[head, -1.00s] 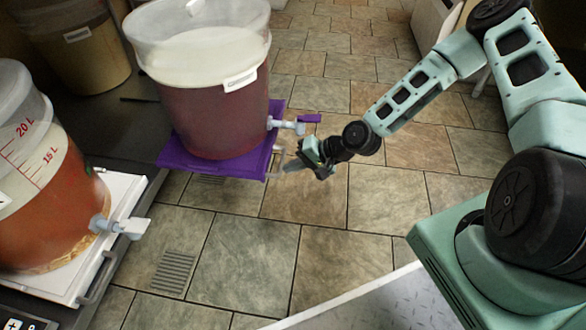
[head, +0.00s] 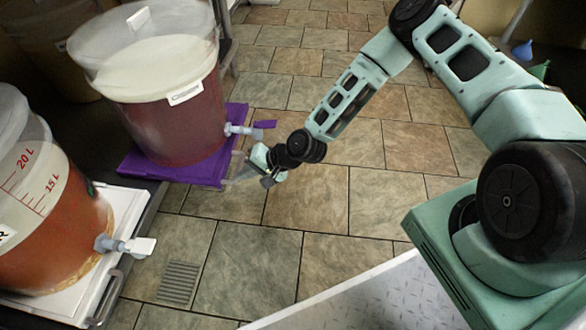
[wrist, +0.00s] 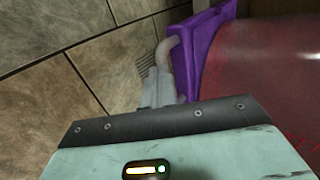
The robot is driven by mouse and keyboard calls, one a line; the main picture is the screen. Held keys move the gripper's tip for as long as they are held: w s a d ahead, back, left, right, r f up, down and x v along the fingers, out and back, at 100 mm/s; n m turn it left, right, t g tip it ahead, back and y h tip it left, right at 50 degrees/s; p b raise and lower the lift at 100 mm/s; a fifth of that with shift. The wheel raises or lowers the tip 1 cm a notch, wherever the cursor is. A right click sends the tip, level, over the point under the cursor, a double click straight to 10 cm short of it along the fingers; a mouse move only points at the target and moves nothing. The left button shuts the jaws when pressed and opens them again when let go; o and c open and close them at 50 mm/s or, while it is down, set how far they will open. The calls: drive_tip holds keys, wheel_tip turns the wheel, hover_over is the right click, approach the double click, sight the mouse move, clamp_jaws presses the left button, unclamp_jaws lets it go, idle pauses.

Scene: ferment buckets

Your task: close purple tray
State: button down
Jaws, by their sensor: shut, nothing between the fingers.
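The purple tray (head: 190,174) bears a bucket of dark red liquid (head: 172,125) and juts out from the dark counter over the floor in the head view. A pale handle (head: 238,164) sits on its front edge. My gripper (head: 236,180) is shut and empty, its tips at or very near that handle; I cannot tell if they touch. In the wrist view the purple tray (wrist: 205,38) is at the upper right, with its curved handle (wrist: 172,52) beside my gripper's fingers (wrist: 156,88). The bucket (wrist: 262,85) fills the right side.
A white tray (head: 122,212) with an orange-red bucket (head: 52,205) stands at the left; its spigot (head: 128,245) sticks out. The red bucket's spigot (head: 245,130) with a purple lever is above the purple tray's front edge. The tiled floor (head: 310,205) is open.

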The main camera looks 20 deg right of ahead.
sight(179, 165)
drive_tip(key=w+a, duration=0.3)
drive_tip(key=a, duration=0.2)
drive_tip(key=w+a+b, duration=0.1)
drive_tip(key=w+a, duration=0.2)
drive_tip(key=a, duration=0.2)
drive_tip(key=w+a, duration=0.3)
drive_tip(key=a, duration=0.2)
drive_tip(key=shift+a+f, duration=0.1)
drive_tip(key=shift+a, duration=0.2)
drive_tip(key=shift+w+a+b, duration=0.3)
drive_tip(key=shift+w+a, duration=0.15)
drive_tip(key=shift+a, duration=0.3)
drive_tip(key=shift+r, duration=0.2)
